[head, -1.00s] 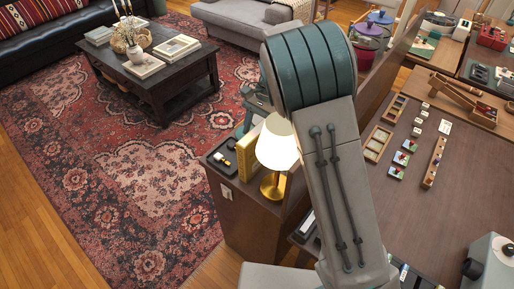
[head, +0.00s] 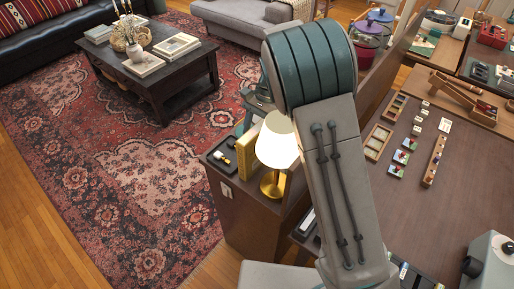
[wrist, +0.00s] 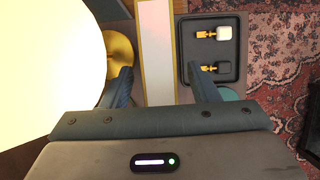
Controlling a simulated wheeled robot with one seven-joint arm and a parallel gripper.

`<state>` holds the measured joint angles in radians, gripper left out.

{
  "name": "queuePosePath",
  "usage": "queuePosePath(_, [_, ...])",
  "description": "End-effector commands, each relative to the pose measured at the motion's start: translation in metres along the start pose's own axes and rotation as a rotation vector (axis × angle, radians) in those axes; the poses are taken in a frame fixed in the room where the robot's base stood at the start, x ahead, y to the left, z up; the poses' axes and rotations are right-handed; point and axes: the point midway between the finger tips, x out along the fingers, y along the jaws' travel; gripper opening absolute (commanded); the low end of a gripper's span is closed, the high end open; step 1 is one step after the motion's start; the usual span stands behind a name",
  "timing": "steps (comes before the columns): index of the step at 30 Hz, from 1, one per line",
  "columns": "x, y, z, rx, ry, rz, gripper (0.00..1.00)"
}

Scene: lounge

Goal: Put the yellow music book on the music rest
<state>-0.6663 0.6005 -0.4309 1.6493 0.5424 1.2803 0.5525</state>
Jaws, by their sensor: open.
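The yellow music book (head: 246,156) stands upright on the low cabinet, just left of the lamp in the head view. In the wrist view I look down on the book (wrist: 157,50), with its pale page edge framed by thin yellow cover edges. My gripper (wrist: 161,76) is open, one finger on each side of the book. I cannot tell how far down the fingers reach, and a gap shows on both sides. In the head view my arm hides most of the gripper. I cannot make out the music rest in either view.
A lit lamp with a brass base (head: 272,184) stands close beside the book; its shade (wrist: 45,60) fills the left of the wrist view. A black tray (wrist: 240,62) with two small items lies to the right. The cabinet (head: 245,215) borders a patterned rug (head: 150,175).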

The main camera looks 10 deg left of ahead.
Motion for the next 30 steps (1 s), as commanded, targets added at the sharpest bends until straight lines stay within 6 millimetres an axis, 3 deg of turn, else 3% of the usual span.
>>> queuePosePath(1, [0.000, 0.000, 0.000, 0.000, 0.000, 0.000, 0.55])
queuePosePath(7, [0.000, 0.000, 0.000, 0.000, 0.000, 0.000, 0.00])
queuePosePath(19, [-0.005, -0.001, 0.003, -0.002, 0.000, -0.001, 0.00])
queuePosePath(30, [-0.072, -0.001, 0.029, -0.003, 0.003, -0.004, 0.00])
